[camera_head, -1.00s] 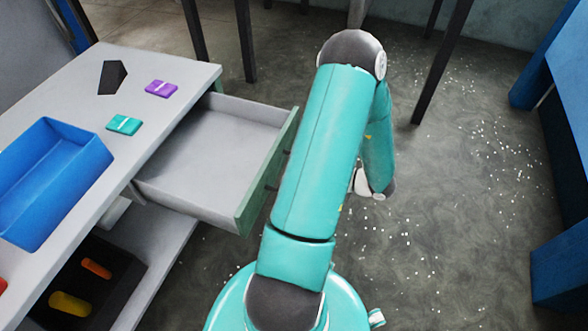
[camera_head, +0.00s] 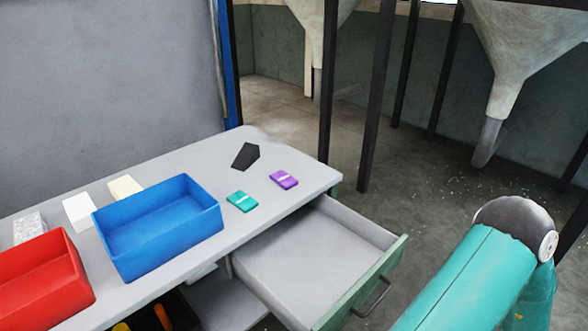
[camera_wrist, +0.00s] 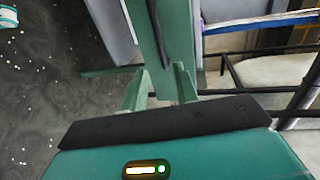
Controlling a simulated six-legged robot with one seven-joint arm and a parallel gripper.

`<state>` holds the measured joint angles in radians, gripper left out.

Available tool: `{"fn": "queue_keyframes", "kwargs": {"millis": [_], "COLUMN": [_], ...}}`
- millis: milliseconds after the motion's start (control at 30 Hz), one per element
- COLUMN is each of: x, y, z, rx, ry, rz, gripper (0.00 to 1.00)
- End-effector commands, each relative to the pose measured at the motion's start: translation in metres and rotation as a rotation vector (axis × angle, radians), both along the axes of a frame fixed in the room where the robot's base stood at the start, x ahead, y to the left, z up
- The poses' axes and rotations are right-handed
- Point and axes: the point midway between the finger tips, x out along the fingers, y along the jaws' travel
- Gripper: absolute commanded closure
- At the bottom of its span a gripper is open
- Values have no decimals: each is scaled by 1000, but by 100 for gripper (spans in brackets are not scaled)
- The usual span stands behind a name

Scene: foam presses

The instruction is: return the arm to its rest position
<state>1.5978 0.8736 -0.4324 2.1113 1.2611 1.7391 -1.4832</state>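My teal arm shows at the lower right of the head view, bent at a dark grey joint. My gripper is out of sight there. In the wrist view, its two green fingers (camera_wrist: 160,92) stand apart with a gap and no held object visible between them. Beyond them is a green panel (camera_wrist: 147,30) with a dark bar, which looks like the drawer front; I cannot tell the exact distance. In the head view, the drawer (camera_head: 315,255) stands open under the table, its green front (camera_head: 345,300) near my arm.
The grey table (camera_head: 270,215) carries a blue bin (camera_head: 165,245), a red bin (camera_head: 45,285), a teal packet (camera_head: 242,201), a purple packet (camera_head: 284,180) and a dark block (camera_head: 246,156). Dark posts (camera_head: 375,95) and a hopper (camera_head: 515,50) stand behind. Speckled floor (camera_head: 430,195) is open right of the drawer.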

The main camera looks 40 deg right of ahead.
Motion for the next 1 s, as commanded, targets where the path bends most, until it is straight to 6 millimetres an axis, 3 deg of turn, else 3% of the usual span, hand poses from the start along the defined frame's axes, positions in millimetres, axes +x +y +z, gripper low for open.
{"fn": "queue_keyframes", "kwargs": {"millis": [167, 267, 367, 500, 700, 1000], "x": [9, 35, 76, 132, 189, 236], "y": [1, 6, 19, 53, 111, 207], "z": [5, 20, 44, 77, 115, 163], "rx": [3, 15, 30, 40, -7, -244], "ry": [6, 26, 75, 179, 355, 646], "rz": [28, 114, 255, 470, 729, 1016], "gripper": [70, 70, 70, 70, 70, 70]}}
